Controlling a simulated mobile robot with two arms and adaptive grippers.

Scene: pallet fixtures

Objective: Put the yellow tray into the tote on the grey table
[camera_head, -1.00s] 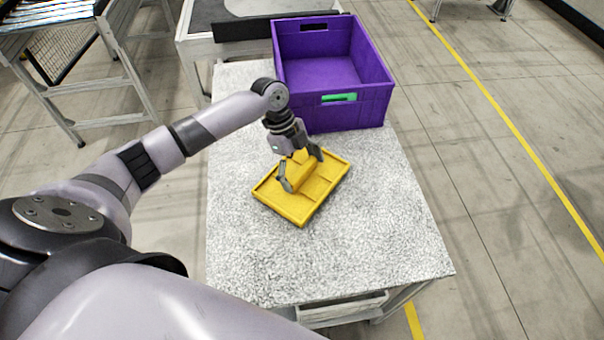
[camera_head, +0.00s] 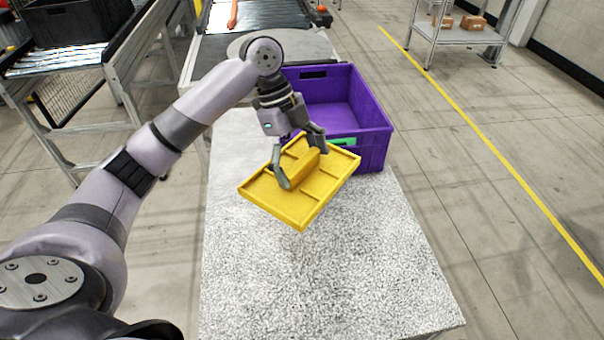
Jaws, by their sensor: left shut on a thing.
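The yellow tray (camera_head: 262,193) is a shallow rectangle with a raised block in its middle. My left gripper (camera_head: 302,170) is shut on that block and holds the tray above the grey table (camera_head: 335,270), slightly tilted. The purple tote (camera_head: 377,150) stands open at the far end of the table, behind the tray. Its inside shows empty where visible. My right gripper is not in view.
A conveyor (camera_head: 262,14) lies behind the table. Another conveyor frame with a black crate (camera_head: 75,22) is at the upper left. A metal cart (camera_head: 462,34) with cardboard boxes stands at the upper right. The front of the table is clear.

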